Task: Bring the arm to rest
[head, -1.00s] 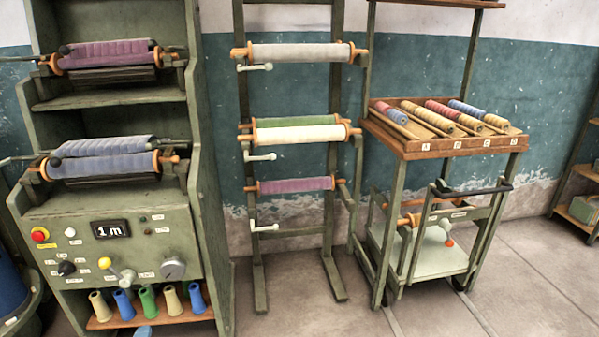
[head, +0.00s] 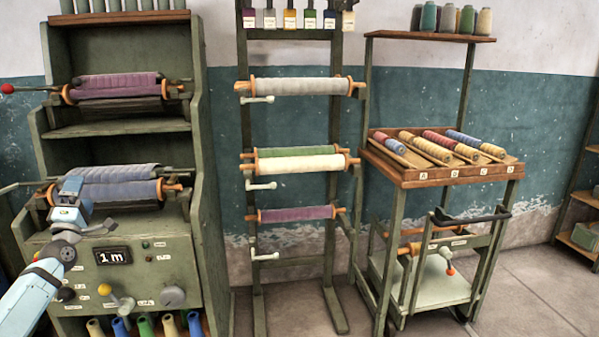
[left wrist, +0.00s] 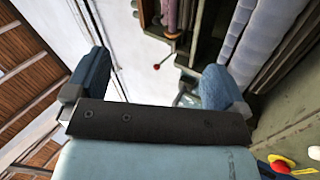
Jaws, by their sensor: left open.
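My left arm comes in from the lower left in the head view. Its light blue gripper (head: 72,198) is in front of the green winding machine (head: 152,250), near the lower roll of blue-grey cloth (head: 120,185). In the left wrist view my left gripper (left wrist: 158,78) has its two blue fingers wide apart with nothing between them. Part of the machine and its cloth rolls lie beyond the right finger. Whether the gripper touches the machine cannot be told. My right gripper is not in view.
The machine's panel has a display reading 1 m (head: 113,256) and a yellow-knobbed lever (head: 105,290). A rack (head: 245,220) with several cloth rolls stands right of it. The floor (head: 300,315) in front of the rack is clear.

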